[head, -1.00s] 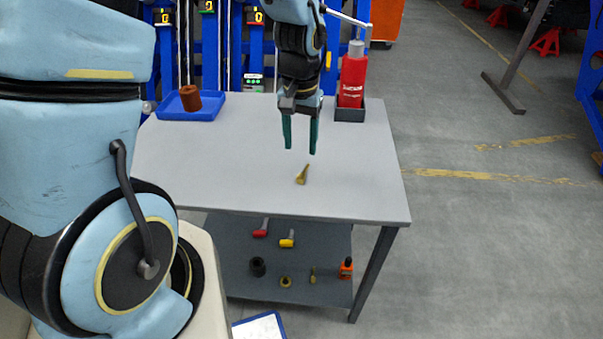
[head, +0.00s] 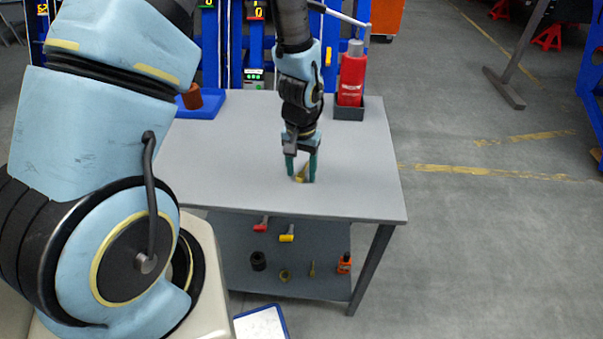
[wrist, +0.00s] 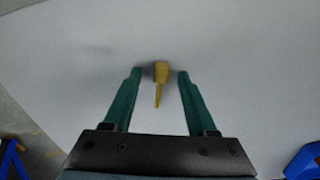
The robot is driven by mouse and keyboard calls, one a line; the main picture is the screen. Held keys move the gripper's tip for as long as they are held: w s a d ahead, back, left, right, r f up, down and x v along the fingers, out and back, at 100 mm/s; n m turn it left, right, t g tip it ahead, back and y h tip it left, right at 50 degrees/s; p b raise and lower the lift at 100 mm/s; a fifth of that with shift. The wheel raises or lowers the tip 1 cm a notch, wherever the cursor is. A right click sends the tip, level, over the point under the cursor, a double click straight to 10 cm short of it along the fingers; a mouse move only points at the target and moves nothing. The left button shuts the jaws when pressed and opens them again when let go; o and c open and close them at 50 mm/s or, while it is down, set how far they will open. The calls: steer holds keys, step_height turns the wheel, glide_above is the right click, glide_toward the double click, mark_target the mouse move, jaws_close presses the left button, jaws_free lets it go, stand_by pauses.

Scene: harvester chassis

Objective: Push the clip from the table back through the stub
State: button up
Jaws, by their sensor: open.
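The clip, a small yellow-brass piece with a wide head and a thin tail, lies on the grey table (head: 230,185). In the wrist view the clip (wrist: 160,75) sits between the two green fingers of my gripper (wrist: 160,78), its head level with the fingertips and its tail pointing back toward the palm. In the head view my gripper (head: 301,178) is open and low over the table, with the clip (head: 302,172) partly hidden between its fingers. A gap shows on each side of the clip. I cannot make out the stub in these views.
A red bottle (head: 351,80) stands in a dark holder at the table's back right. A blue tray (head: 212,105) with a brown cylinder (head: 192,97) is at the back left. Several small parts lie on the lower shelf (head: 220,265). The tabletop around my gripper is clear.

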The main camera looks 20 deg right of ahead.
jaws_close()
stand_by(0.4)
